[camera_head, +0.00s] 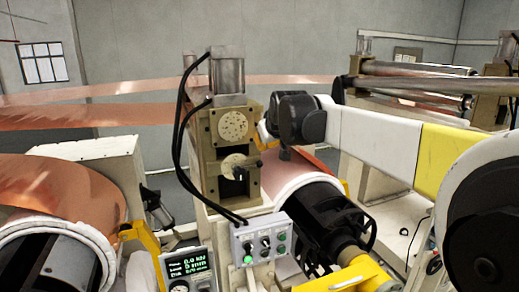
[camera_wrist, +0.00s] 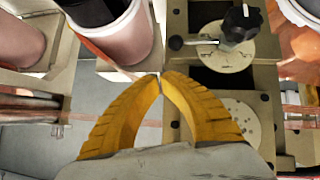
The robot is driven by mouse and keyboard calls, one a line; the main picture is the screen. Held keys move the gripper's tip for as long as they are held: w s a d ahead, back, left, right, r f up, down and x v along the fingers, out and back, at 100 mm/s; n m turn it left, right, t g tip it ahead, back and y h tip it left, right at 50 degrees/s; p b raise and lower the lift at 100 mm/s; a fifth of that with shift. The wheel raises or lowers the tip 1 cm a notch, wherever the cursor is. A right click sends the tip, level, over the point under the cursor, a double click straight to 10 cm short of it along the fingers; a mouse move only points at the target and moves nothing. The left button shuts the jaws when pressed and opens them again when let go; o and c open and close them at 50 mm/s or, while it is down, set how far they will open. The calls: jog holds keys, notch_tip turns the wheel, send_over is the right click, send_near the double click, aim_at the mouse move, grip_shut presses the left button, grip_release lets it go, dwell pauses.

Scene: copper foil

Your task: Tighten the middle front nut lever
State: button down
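The nut lever (camera_head: 240,173) is a small dark handle on the lower pale round plate at the front of the roller stand. In the wrist view, a black knob (camera_wrist: 240,22) and a metal lever with a dark end (camera_wrist: 195,42) stand over a pale round plate (camera_wrist: 228,58). My gripper (camera_wrist: 161,77) has two yellow fingers with tips together and nothing visible between them. Its tips appear left of and below the lever in that view, apart from it. In the head view, my gripper (camera_head: 265,134) is beside the upper round plate (camera_head: 233,126), partly hidden by my wrist.
Black hoses (camera_head: 181,130) loop down the stand's left side. A control box (camera_head: 261,240) with knobs and a green-lit display (camera_head: 187,264) stand below. Copper rolls (camera_head: 58,190) flank the stand, and a black roll core (camera_head: 325,225) lies under my arm.

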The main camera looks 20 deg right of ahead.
jog(key=d+b+v, duration=0.1)
jog(key=b+v, duration=0.1)
jog(key=v, duration=0.8)
jog(key=shift+d+b, duration=0.4)
jog(key=shift+d, duration=0.15)
jog(key=shift+s, duration=0.15)
